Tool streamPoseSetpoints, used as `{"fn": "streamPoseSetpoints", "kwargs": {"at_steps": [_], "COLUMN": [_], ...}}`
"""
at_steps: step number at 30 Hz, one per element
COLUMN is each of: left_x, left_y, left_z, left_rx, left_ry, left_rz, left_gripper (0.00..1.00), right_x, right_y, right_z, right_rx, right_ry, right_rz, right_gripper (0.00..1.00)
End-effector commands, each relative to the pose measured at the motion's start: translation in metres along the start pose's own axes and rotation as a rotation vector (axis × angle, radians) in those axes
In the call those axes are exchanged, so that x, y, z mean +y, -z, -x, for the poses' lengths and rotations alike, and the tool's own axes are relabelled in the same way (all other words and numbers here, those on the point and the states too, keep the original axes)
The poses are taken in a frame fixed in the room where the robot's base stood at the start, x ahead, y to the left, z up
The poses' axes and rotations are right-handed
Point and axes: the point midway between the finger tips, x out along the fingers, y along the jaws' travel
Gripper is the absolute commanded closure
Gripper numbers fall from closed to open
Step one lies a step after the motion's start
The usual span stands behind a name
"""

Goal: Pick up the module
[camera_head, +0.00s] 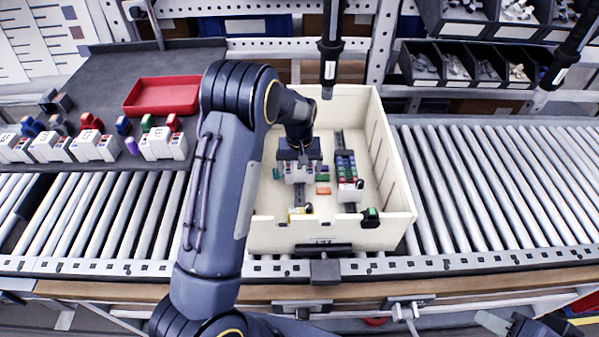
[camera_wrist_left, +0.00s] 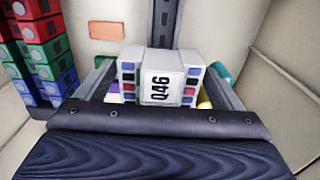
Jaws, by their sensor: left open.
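A white module (camera_wrist_left: 160,75) marked "Q46" stands inside the cream bin (camera_head: 265,228), on a dark rail in the wrist view. My left gripper (camera_head: 299,168) reaches down into the bin over white modules. In the wrist view its two fingers (camera_wrist_left: 160,86) are apart, one on each side of the Q46 module. Whether they touch it I cannot tell; the gripper body hides the near part. My right gripper (camera_head: 512,325) shows only partly at the bottom right edge, away from the bin, its jaws unclear.
A second rail in the bin carries red, green and blue blocks (camera_head: 346,165). Several white modules (camera_head: 100,148) and a red tray (camera_head: 162,96) are on the grey table at left. A hanging black tool (camera_head: 330,55) is close behind my arm. The rollers (camera_head: 490,180) at right are clear.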

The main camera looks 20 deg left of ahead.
Motion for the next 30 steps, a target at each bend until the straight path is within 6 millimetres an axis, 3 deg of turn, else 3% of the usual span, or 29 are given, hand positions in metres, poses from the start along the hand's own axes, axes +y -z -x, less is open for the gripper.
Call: {"fn": "streamPoseSetpoints", "kwargs": {"at_steps": [5,16,25,30], "left_x": [-0.001,0.0,0.0,0.0], "left_y": [0.0,0.0,0.0,0.001], "left_z": [0.0,0.0,0.004,0.019], "left_rx": [-0.001,0.0,0.001,0.003], "left_ry": [0.001,0.001,0.0,-0.001], "left_rz": [0.0,0.0,0.0,0.0], "left_gripper": [0.11,0.59,0.59,0.59], "right_x": [0.0,0.0,-0.001,-0.005], "right_y": [0.0,0.0,0.001,0.005], "right_z": [0.0,0.0,0.002,0.01], "right_rx": [0.0,0.0,0.0,0.0], "right_ry": [0.0,0.0,0.0,0.0], "right_rz": [0.0,0.0,0.0,0.0], "right_gripper": [0.64,0.64,0.64,0.64]}}
